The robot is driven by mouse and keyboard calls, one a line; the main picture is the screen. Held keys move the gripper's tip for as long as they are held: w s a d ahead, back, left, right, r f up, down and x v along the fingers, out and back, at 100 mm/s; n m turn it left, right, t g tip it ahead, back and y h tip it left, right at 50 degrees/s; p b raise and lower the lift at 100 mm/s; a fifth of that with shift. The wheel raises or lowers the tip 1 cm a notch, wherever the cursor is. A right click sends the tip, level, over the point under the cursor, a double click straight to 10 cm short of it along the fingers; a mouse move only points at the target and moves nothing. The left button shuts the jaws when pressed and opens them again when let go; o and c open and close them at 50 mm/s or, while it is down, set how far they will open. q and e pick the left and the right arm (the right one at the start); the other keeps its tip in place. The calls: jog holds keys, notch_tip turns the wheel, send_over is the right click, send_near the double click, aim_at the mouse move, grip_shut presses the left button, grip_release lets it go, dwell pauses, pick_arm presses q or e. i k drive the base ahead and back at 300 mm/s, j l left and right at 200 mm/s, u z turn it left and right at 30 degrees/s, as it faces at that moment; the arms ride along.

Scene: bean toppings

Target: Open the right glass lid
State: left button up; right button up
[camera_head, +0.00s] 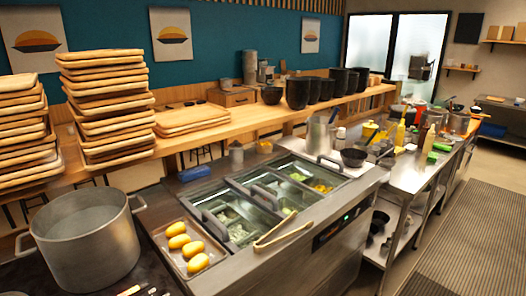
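A steel topping counter in the middle holds sunken bins under glass lids with dark handles. The right glass lid (312,172) lies over the right-hand bins, where green and yellow toppings show through; it looks shut. Its dark handle (330,163) is near the right end. The left glass lid (232,212) covers bins of pale and green toppings. The exact border between the lids is hard to tell. Neither of my grippers is in view.
Wooden tongs (283,235) lie across the counter's front edge. A tray (163,238) with yellow oval items and a large pot (84,240) stand left. A black bowl (353,158) and a steel container (319,133) stand behind the right lid. Open floor (465,225) lies right.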

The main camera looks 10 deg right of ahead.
aim_at(340, 172)
jog(key=i+l, duration=0.45)
jog(key=l, duration=0.15)
jog(key=i+l, duration=0.45)
jog(key=l, duration=0.1)
